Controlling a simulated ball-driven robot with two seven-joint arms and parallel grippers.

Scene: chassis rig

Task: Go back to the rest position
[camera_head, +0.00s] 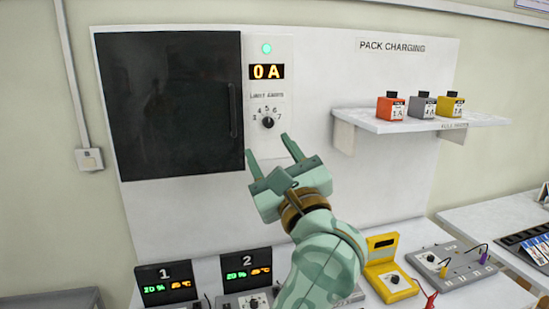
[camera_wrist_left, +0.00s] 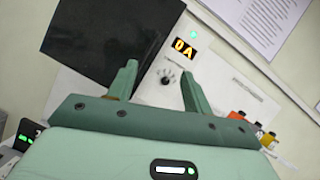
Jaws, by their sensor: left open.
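My left gripper (camera_head: 271,150) is open and empty in the head view, its two fingers apart and pointing up toward the wall panel. It sits just below the limit knob (camera_head: 268,122), and I see a gap but cannot tell its depth. In the left wrist view the open fingers (camera_wrist_left: 158,82) frame the knob (camera_wrist_left: 165,80), with nothing between them. The display (camera_head: 267,71) above the knob reads 0 A, and a green lamp (camera_head: 266,48) is lit over it. My right gripper is not in view.
A black-doored cabinet (camera_head: 170,105) is left of the knob. A shelf (camera_head: 370,124) at right holds red, grey and yellow packs. Below, the bench carries displays 1 (camera_head: 168,285) and 2 (camera_head: 247,270), a yellow meter (camera_head: 390,280) and a grey terminal box (camera_head: 460,262). Wall between knob and shelf is clear.

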